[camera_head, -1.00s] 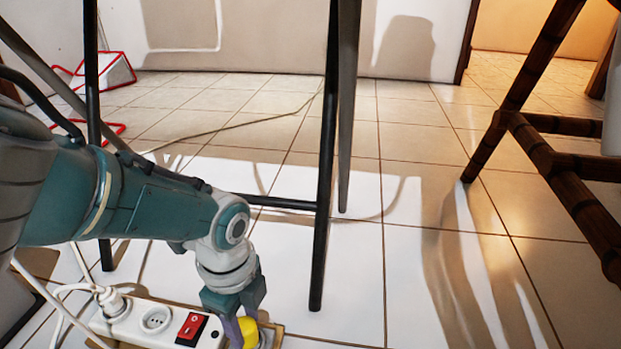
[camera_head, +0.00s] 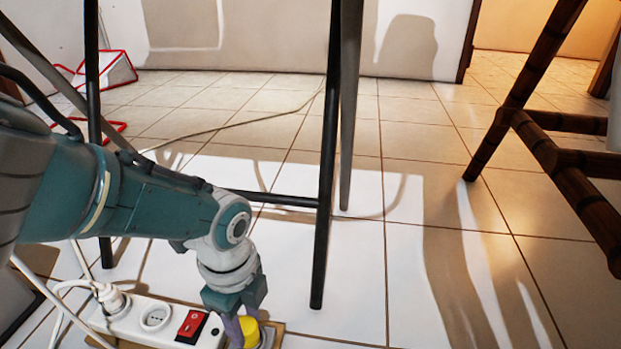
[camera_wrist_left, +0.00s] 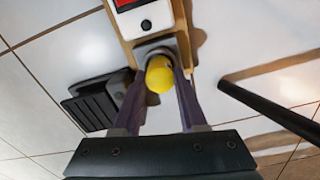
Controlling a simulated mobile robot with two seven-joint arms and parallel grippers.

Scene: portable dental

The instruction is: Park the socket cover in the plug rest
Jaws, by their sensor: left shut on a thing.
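The yellow socket cover (camera_head: 250,331) is between the fingers of my left gripper (camera_head: 241,329), which is shut on it. In the left wrist view the cover (camera_wrist_left: 159,76) shows as a yellow knob between the purple fingertips (camera_wrist_left: 160,84). A grey round holder (camera_wrist_left: 154,50), which looks like the plug rest, lies directly behind the cover on the wooden board. The cover overlaps it, and I cannot tell whether the cover is seated in it or just above it. My right gripper is not in view.
The white power strip (camera_head: 136,317) with a red switch (camera_head: 192,323) lies on the board (camera_wrist_left: 184,28) beside the gripper. A black ribbed object (camera_wrist_left: 96,104) is on the floor. Dark table legs (camera_head: 326,190) stand close behind my arm.

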